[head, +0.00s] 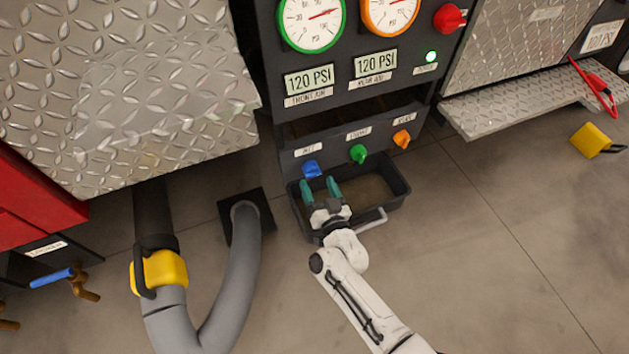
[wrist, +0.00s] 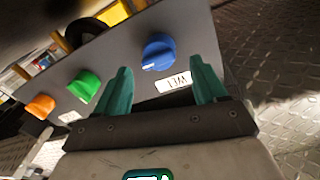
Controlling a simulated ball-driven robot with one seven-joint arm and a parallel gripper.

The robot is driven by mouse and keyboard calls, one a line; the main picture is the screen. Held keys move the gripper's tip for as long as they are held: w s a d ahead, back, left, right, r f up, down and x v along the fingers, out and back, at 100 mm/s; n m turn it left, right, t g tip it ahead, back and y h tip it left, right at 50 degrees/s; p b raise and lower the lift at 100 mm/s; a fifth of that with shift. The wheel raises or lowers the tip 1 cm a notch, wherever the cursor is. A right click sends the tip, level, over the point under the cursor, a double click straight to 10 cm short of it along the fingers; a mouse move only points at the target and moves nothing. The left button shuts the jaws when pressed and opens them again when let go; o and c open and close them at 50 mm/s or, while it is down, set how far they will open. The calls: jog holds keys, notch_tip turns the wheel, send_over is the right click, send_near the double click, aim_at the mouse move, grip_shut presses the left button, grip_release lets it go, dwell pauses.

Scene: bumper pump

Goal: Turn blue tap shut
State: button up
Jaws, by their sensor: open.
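A blue knob (head: 312,169) sits leftmost on the lower front of the dark gauge panel in the head view. It also shows in the wrist view (wrist: 158,53), with a white pointer line and a label under it. My gripper (head: 319,186) is open, its two teal fingers just below the blue knob. In the wrist view my gripper (wrist: 160,75) has the knob between and beyond its fingertips, seemingly not touched. A separate brass tap with a blue lever handle (head: 52,278) is at the lower left in the head view.
Beside the blue knob are a green knob (head: 358,153) and an orange knob (head: 402,138). A black tray (head: 392,170) lies below them. A grey hose (head: 240,270) curves at left. A yellow block (head: 590,140) lies right. The floor at right is mostly clear.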

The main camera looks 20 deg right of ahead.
aim_at(314, 176)
jog(key=shift+w+d+b, duration=0.2)
jog(key=shift+w+b, duration=0.6)
jog(key=shift+w, duration=1.1)
jog(key=shift+c, duration=0.2)
jog(key=c, duration=0.9)
